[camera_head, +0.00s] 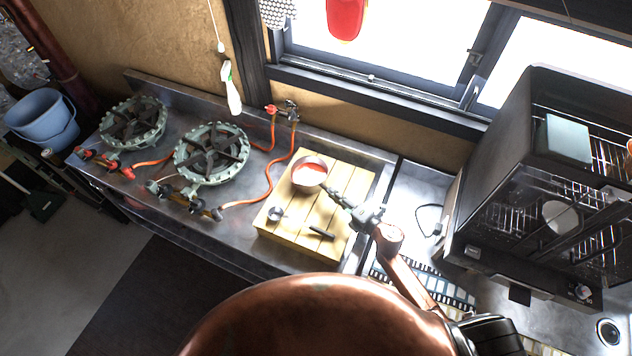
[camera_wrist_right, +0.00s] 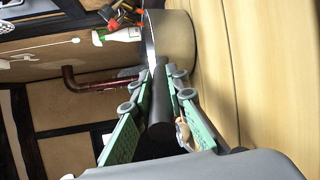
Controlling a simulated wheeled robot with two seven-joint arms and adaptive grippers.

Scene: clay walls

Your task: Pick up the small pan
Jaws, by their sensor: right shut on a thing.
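The small pan (camera_head: 309,171) is round and metallic, and its inside looks red in the head view. It is at the back of the slatted wooden board (camera_head: 345,185). In the wrist view its pale metal side (camera_wrist_right: 172,42) is close to the wood; I cannot tell whether it touches. My right gripper (camera_head: 331,190) is at the pan's lower right side. Its green fingers (camera_wrist_right: 157,78) lie on both sides of the black handle (camera_wrist_right: 161,110) and are shut on it. The fingers cover part of the handle. My left gripper is not in view.
A small metal cup (camera_head: 276,214) and a black-handled item (camera_head: 321,232) are on the board's front part. Two gas burners (camera_head: 211,153) with orange hoses stand left. A black oven (camera_head: 520,170) stands right. A spray bottle (camera_head: 231,90) is at the wall behind.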

